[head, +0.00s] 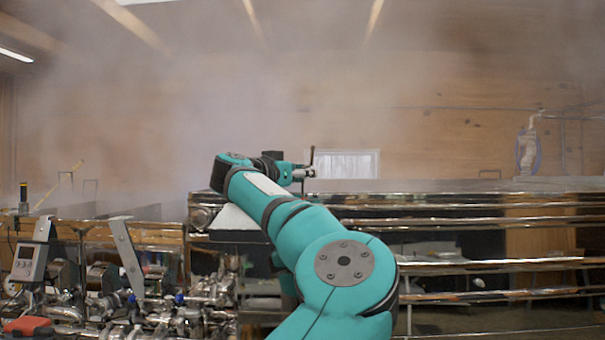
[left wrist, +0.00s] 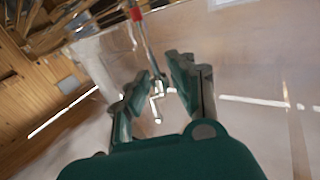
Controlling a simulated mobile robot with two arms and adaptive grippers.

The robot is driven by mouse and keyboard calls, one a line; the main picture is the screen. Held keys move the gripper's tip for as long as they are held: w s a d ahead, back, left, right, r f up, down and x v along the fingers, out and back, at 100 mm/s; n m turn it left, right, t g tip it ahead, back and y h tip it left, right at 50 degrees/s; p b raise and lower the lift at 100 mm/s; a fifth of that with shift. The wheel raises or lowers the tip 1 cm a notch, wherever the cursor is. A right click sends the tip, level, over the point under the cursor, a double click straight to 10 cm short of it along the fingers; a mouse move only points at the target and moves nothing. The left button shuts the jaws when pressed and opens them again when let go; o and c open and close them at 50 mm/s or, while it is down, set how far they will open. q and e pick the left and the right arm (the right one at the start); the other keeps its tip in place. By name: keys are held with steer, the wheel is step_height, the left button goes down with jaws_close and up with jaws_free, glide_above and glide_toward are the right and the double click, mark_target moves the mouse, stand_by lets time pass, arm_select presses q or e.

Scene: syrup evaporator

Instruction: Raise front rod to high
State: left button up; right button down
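In the head view my only visible arm, which I take as the left, reaches up from the bottom centre.
The shiny evaporator pan (head: 450,205) spans the right side, with metal rails below. Pipes and valves (head: 205,295) crowd the lower left, beside a grey gauge box (head: 29,262) and a slanted metal bracket (head: 127,258). Steam blurs the wooden back wall (head: 420,120).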

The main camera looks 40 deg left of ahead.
arm_select(q)
jaws_close()
steer(key=shift+w+f, duration=0.1)
steer(key=shift+w, duration=0.1)
steer(key=shift+a, duration=0.1)
steer(key=shift+s+a+r+b, duration=0.15)
steer(key=shift+r+b, duration=0.05)
steer(key=shift+b, duration=0.15)
steer(key=shift+a+r+b, duration=0.1)
steer(key=shift+r+b, duration=0.2)
steer(key=shift+b, duration=0.05)
steer(key=shift+r+b, duration=0.85)
steer(key=shift+b, duration=0.25)
steer(key=shift+r+b, duration=0.2)
steer(key=shift+b, duration=0.1)
steer(key=shift+d, duration=0.2)
